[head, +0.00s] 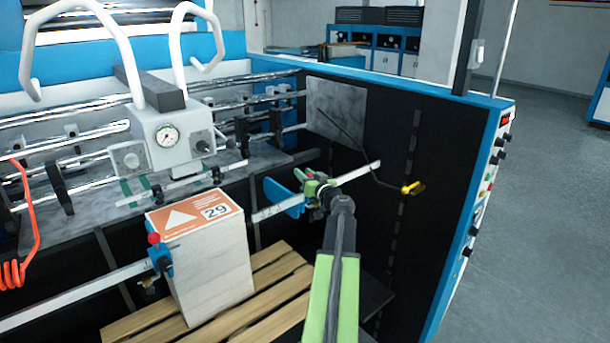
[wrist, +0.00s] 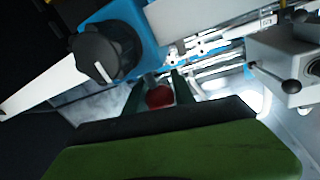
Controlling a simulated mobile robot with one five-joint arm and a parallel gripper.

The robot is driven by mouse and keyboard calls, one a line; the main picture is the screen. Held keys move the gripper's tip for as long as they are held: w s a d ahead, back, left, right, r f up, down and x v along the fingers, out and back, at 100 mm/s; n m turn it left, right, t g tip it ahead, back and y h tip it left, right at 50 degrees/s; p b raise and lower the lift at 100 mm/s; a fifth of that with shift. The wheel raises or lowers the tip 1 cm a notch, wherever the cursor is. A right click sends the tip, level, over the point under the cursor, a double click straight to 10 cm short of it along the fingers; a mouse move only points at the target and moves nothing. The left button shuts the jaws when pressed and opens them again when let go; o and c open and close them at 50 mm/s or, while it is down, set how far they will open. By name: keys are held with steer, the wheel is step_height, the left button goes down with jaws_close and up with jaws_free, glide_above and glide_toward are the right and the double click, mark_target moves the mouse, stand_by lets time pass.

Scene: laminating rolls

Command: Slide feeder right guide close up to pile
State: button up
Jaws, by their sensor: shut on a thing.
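The paper pile (head: 208,268), a pale block with an orange top marked 29, stands on a wooden pallet. The right guide (head: 284,198), with a blue plate, is on the white graduated rail right of the pile, with a clear gap between them. My gripper (head: 314,188) is at this guide's right end. In the wrist view my gripper (wrist: 160,92) is shut on the guide's red ball knob (wrist: 159,97). The guide's blue block (wrist: 142,28) and a black knob (wrist: 100,54) show beside it. The left guide (head: 160,258), blue with a red knob, is at the pile's left side.
The pallet (head: 275,290) lies below. The feeder head (head: 170,138) with a gauge hangs above and behind the pile. A yellow-handled lever (head: 412,188) is on the dark side wall right of my arm. Open space lies between pile and right guide.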

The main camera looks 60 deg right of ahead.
jaws_close()
stand_by(1.0)
